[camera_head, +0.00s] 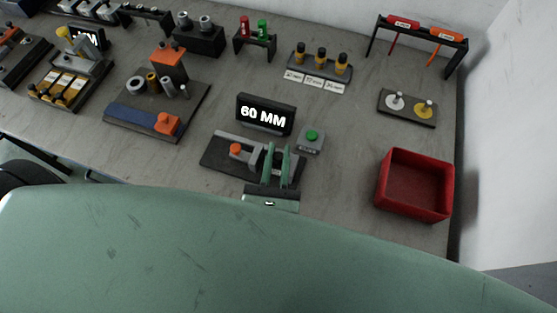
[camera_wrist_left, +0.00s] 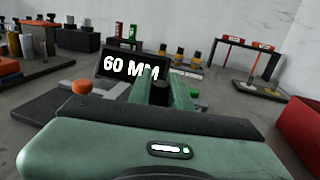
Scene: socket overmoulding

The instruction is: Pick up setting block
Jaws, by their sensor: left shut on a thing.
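My left gripper (camera_head: 277,166) is over the dark gauge fixture (camera_head: 219,158), at the right part of its grey frame with an orange knob (camera_head: 236,150). Its two green fingers are closed on a small dark piece, which seems to be the setting block. This dark piece (camera_wrist_left: 161,90) shows between the fingers in the left wrist view. Its lower part is hidden by the gripper (camera_wrist_left: 165,92), and I cannot tell whether it still touches the fixture. The right gripper is not in view.
A display reading 60 MM (camera_head: 264,115) stands just behind the fixture, and a green button box (camera_head: 311,138) is close on the right. A red bin (camera_head: 446,204) stands farther right. Behind are a rack of yellow-and-black pieces (camera_head: 321,61) and a two-disc plate (camera_head: 408,119).

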